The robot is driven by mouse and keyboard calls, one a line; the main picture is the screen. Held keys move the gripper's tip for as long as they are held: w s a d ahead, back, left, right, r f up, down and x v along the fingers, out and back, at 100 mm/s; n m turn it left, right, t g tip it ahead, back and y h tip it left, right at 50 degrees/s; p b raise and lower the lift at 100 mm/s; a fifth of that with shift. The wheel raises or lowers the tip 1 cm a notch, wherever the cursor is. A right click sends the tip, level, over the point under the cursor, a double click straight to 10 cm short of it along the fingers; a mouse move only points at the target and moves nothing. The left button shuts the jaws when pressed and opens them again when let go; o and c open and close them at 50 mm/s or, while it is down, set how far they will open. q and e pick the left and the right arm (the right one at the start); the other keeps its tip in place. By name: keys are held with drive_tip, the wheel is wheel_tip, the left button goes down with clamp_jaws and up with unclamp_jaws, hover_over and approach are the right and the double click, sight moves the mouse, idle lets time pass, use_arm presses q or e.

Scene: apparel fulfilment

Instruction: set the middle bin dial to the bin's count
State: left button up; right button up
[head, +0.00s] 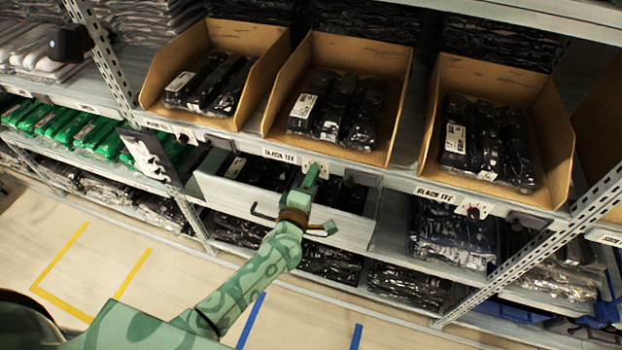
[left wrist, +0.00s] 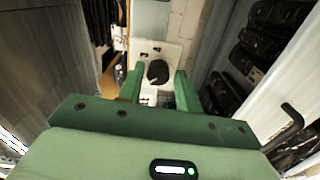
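The middle bin (head: 395,75) is an open cardboard bin holding three dark wrapped packs (head: 337,108). Its label strip reads "BLACK TEE" (head: 281,154). The middle dial (left wrist: 158,72) is a dark round knob on a white plate (left wrist: 143,54), seen in the left wrist view. My left gripper (head: 308,180) is at the shelf edge below the middle bin and largely hides the dial plate in the head view. In the left wrist view its two green fingers (left wrist: 160,84) stand apart on either side of the knob, with gaps visible. My right gripper is not in view.
A pulled-out drawer (head: 225,193) with dark packs lies just below my left gripper; its black handle (head: 262,212) is close to my wrist. Similar bins stand left (head: 262,82) and right (head: 553,120), with dials below (head: 183,138), (head: 473,211). Floor in front is open.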

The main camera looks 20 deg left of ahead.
use_arm(q)
drive_tip(key=shift+o, duration=0.6)
drive_tip(key=s+p, duration=0.1)
drive_tip(key=s, duration=1.5)
drive_tip(key=shift+s+a, duration=0.15)
drive_tip(key=shift+a, duration=0.15)
